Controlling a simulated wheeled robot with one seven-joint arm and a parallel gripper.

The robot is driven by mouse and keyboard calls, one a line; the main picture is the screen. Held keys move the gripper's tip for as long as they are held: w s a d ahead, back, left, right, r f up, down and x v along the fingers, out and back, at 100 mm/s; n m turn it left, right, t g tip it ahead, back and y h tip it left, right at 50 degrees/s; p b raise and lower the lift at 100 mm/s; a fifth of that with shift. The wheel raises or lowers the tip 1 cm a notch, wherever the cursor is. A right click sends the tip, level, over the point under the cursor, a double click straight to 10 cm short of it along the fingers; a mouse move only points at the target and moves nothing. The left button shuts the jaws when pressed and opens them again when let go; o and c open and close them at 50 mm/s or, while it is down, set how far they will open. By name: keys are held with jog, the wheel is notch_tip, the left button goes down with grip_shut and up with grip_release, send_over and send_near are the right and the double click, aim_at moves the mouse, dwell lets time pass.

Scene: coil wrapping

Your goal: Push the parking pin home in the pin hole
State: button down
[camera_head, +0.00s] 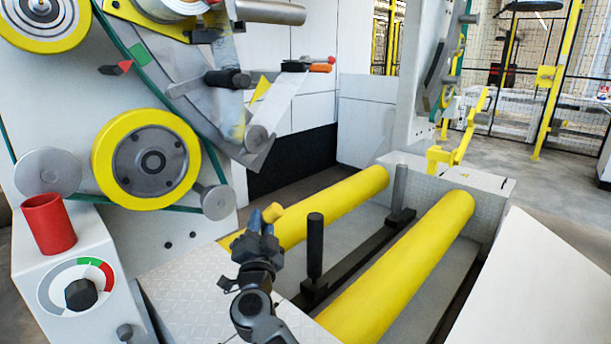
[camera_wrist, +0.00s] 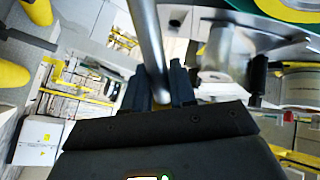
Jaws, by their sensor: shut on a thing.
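My gripper (camera_head: 264,222) is at the lower middle of the head view, over the near end of the left yellow roller. In the wrist view its two dark fingers (camera_wrist: 161,88) are closed around a smooth grey rod, the parking pin (camera_wrist: 148,40). The rod runs from between the fingers up to the top edge of the picture. In the head view the fingers hide most of the pin; a small yellow piece shows at the fingertips, and I cannot tell whether it belongs to the pin. I cannot make out the pin hole in either view.
Two yellow rollers (camera_head: 410,262) lie in the bed, with a dark bar between them carrying a black upright post (camera_head: 314,245) and a grey post (camera_head: 399,188). A machine panel with a yellow wheel (camera_head: 124,188) stands left. A red cup (camera_head: 48,223) sits on a white box.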

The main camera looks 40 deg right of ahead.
jog(key=w+d+r+m+g+h+b, duration=0.1)
jog(key=d+r+m+g+h+b, duration=0.7)
jog(key=d+m+g, duration=0.7)
jog(key=shift+w+r+m+b, duration=0.15)
jog(key=shift+r+m+b, duration=0.65)
jog(key=shift+m, duration=1.1)
jog(key=shift+r, duration=0.15)
jog(key=shift+a, duration=0.1)
jog(key=shift+w+a+b, duration=0.15)
jog(key=shift+w+b, duration=2.7)
jog(key=shift+b, duration=0.3)
